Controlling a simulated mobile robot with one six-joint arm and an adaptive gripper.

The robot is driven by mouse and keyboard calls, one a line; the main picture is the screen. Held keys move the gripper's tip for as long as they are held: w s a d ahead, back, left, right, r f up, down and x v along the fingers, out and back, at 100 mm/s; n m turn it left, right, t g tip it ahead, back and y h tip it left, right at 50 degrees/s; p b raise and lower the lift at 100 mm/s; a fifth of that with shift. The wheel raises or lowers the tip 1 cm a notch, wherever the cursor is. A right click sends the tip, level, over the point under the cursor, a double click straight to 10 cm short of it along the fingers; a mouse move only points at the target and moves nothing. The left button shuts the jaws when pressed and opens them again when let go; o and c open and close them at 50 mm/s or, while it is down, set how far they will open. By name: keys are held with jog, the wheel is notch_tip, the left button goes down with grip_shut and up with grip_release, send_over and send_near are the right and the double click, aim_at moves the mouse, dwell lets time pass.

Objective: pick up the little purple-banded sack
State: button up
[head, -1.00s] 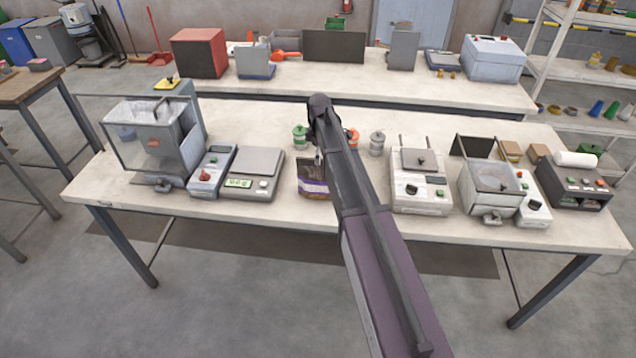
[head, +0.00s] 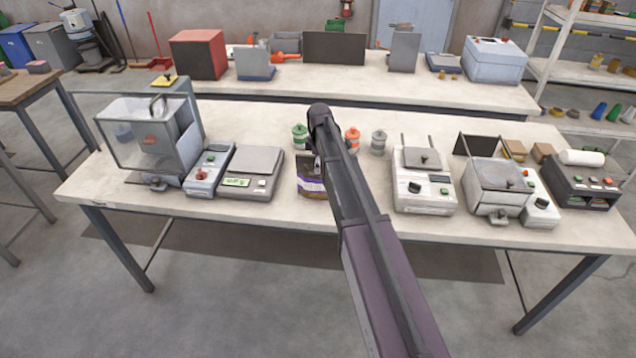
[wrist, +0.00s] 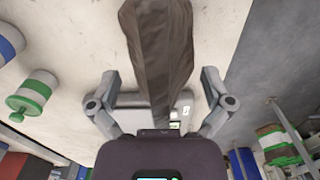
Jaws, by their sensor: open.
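The little sack (head: 310,186) stands on the front bench, dark with a purple and white band. My arm hides its right part in the head view. In the wrist view the sack (wrist: 160,50) shows as a narrow brown shape, seen nearly edge-on, its band not visible. My gripper (wrist: 158,78) is open, with one finger on each side of the sack. Gaps show between the sack and both fingers. In the head view my arm hides the fingers.
A bench scale (head: 250,172) stands close left of the sack. A green-and-white spool (head: 300,138), an orange one (head: 353,139) and a grey one (head: 379,143) stand behind. A white device (head: 424,185) is to the right. The bench front edge is clear.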

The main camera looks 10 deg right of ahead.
dwell(0.4)
jog(key=shift+s+r, duration=0.1)
jog(key=c, duration=1.3)
jog(key=shift+r, duration=0.2)
